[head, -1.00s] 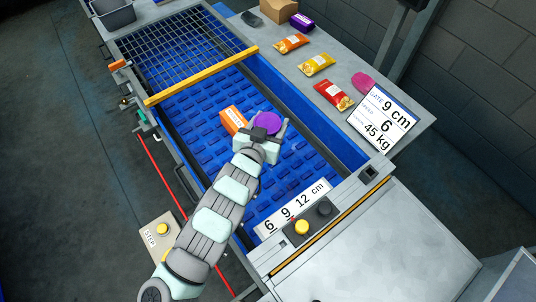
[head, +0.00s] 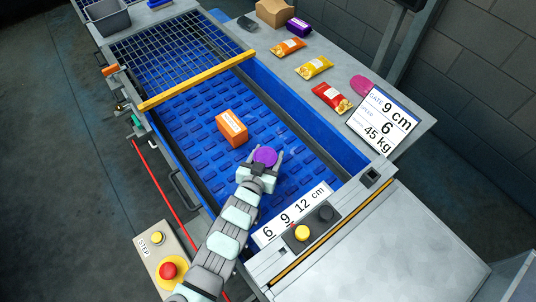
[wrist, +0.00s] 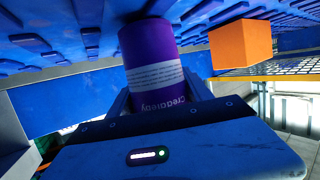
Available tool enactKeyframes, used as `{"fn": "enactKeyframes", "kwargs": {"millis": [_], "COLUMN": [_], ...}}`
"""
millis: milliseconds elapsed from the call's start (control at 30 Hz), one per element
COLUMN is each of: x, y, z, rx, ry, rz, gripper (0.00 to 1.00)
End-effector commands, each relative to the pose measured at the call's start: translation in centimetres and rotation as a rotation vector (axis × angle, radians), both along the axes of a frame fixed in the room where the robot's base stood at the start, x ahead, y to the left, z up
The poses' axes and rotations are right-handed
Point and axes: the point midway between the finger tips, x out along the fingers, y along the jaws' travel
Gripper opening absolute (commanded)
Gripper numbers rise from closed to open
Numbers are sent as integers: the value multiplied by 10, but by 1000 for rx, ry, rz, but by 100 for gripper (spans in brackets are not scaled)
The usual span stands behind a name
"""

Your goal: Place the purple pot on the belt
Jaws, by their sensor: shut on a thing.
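The purple pot (head: 265,156) is between the fingers of my gripper (head: 265,163), over the lower middle of the blue belt (head: 200,117). In the wrist view the pot (wrist: 152,62) is a purple cylinder with a pale printed band, held between the two fingers. My gripper is shut on it. I cannot tell whether the pot's base touches the belt. An orange box (head: 231,128) stands on the belt, up and left of the pot and apart from it; it also shows in the wrist view (wrist: 240,44).
A yellow bar (head: 198,79) crosses the belt before a wire grid. Red, yellow and orange packets (head: 331,98) lie on the right side table. Belt around the pot is clear.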

Motion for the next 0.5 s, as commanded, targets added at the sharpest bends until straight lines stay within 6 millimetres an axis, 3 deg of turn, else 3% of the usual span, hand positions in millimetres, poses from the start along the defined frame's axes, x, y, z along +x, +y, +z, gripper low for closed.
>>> {"fn": "enactKeyframes", "kwargs": {"millis": [233,267,500], "x": [0,0,0], "y": [0,0,0], "z": [-3,-3,-2], "rx": [0,0,0], "ry": [-1,-1,-1], "rz": [0,0,0], "gripper": [7,59,79]}}
